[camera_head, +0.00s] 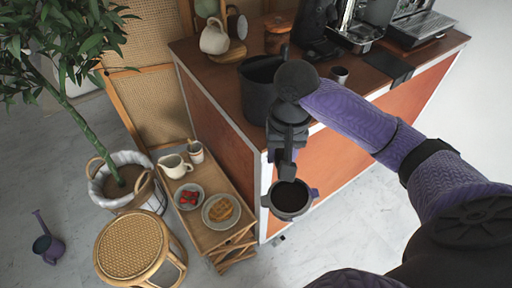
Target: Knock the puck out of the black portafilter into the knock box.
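The black portafilter (309,206) hangs in the air off the left front corner of the counter. Its round basket faces up toward the camera, and a dark brown coffee puck (290,197) fills it. My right gripper (287,150) is shut on the portafilter's handle, which is mostly hidden by the gripper. A dark open-topped bin, apparently the knock box (257,97), stands at the counter's left end, behind and left of the gripper. My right wrist covers part of its right side. My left gripper is not in view.
The brown counter (212,75) holds a cream jug (214,40), a small cup (340,75) and coffee machines (417,27) at the back right. Below left stand a wooden side table (219,182) with dishes, a rattan stool (133,243) and a potted plant (124,188).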

